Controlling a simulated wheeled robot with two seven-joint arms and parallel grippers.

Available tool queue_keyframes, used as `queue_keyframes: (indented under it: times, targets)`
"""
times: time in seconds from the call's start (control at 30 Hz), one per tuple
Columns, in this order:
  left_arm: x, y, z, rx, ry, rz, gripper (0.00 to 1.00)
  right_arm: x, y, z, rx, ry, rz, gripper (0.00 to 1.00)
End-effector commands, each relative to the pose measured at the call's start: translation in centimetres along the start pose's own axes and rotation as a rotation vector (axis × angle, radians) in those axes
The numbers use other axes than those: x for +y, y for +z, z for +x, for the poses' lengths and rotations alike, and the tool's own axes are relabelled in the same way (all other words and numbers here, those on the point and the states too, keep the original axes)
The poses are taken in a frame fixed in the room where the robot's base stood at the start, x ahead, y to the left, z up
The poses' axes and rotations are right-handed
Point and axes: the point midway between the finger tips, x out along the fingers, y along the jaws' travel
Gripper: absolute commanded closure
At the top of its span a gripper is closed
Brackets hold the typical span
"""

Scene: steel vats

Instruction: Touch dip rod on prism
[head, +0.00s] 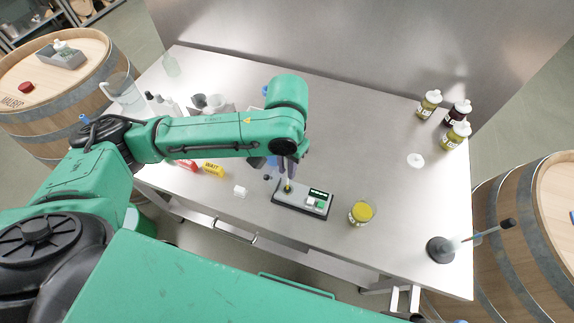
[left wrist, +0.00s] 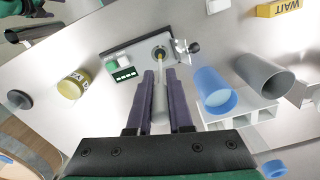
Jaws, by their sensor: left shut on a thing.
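The bench instrument (head: 322,204) is a grey box with a green-lit display and a green button near the table's front edge. Its round prism (head: 288,188) is at its left end and also shows in the left wrist view (left wrist: 159,53). My left gripper (head: 287,172) is above the prism, shut on the dip rod. In the left wrist view the dip rod's grey handle (left wrist: 159,103) is between the purple fingers (left wrist: 160,80), and its thin yellowish tip points at the prism. I cannot tell whether the tip touches it. My right gripper is not in view.
A jar with yellow contents (head: 361,213) stands right of the instrument. A yellow WAIT block (head: 213,168) and a small white block (head: 240,191) lie left of it. In the left wrist view, a blue cup (left wrist: 215,90) and grey cup (left wrist: 265,75) sit nearby. Bottles (head: 455,136) stand back right.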

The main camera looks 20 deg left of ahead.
Motion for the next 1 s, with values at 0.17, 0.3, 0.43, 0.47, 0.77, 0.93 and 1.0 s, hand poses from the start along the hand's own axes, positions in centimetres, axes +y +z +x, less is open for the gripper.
queue_keyframes:
  times: [0.17,0.3,0.43,0.47,0.77,0.93,1.0]
  targets:
    - [0.01,0.01,0.22,-0.001,0.000,0.000,1.00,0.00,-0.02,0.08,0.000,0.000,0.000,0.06]
    - [0.02,0.02,0.36,-0.001,0.000,0.000,1.00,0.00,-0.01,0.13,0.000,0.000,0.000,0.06]
    - [0.02,0.03,0.50,-0.001,0.000,0.000,1.00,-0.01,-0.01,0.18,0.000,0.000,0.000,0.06]
    - [0.02,0.02,0.53,-0.001,0.000,0.000,1.00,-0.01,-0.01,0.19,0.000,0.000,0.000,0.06]
    - [0.01,0.02,0.61,-0.001,0.000,0.000,1.00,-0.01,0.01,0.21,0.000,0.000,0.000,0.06]
    - [0.01,0.02,0.60,-0.001,0.000,0.000,1.00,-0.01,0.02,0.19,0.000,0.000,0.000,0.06]
    - [0.01,0.02,0.40,-0.001,0.000,0.000,1.00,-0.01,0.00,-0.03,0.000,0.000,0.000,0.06]
